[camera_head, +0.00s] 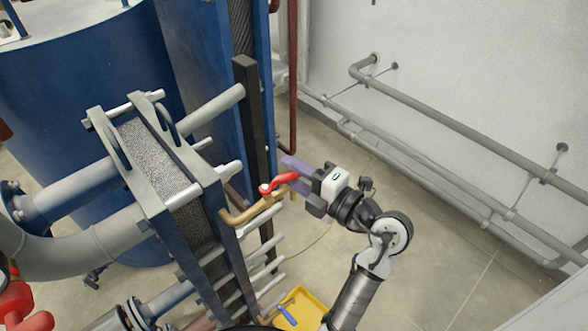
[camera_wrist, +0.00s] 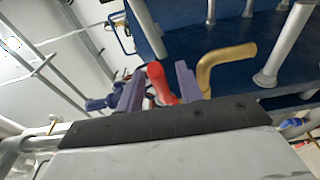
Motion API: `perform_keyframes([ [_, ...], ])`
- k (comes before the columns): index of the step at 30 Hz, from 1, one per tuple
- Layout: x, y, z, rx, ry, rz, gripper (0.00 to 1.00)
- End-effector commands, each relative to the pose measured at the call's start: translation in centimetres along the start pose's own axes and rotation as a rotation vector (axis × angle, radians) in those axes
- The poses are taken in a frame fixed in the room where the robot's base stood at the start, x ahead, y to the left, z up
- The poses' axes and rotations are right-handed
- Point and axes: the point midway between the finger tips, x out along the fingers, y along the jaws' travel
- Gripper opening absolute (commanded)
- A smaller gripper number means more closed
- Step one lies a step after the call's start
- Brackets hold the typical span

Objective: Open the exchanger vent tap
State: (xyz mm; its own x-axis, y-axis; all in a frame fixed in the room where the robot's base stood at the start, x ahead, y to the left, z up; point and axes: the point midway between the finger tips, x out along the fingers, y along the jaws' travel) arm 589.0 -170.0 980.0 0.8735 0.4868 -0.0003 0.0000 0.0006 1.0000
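The vent tap is a red lever handle (camera_head: 282,182) on a bent brass pipe (camera_head: 243,214) that sticks out of the plate exchanger's (camera_head: 182,185) right side. My gripper (camera_head: 287,173) has come to the lever from the right, with its purple fingers apart. In the wrist view the red lever (camera_wrist: 159,83) stands between the two fingers of my gripper (camera_wrist: 157,70), and the brass pipe (camera_wrist: 225,63) is right of them. The gaps beside the lever look small; I cannot tell whether either finger touches it. The lever's base is partly hidden.
A dark upright post (camera_head: 252,140) stands just behind the tap. Several metal tie rods (camera_head: 262,250) stick out below it. A yellow tray (camera_head: 303,308) with a blue-handled tool lies on the floor. Grey pipes (camera_head: 440,120) run along the right wall; the floor between is clear.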

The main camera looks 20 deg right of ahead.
Motion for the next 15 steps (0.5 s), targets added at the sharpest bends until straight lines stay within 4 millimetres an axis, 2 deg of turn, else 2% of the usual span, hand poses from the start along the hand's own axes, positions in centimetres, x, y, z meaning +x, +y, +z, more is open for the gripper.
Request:
perform_keyframes([
  [8, 0.11, -0.03, 0.00, 0.000, 0.000, 0.000, 0.35],
  [15, 0.09, -0.02, 0.00, 0.000, 0.000, 0.000, 0.04],
])
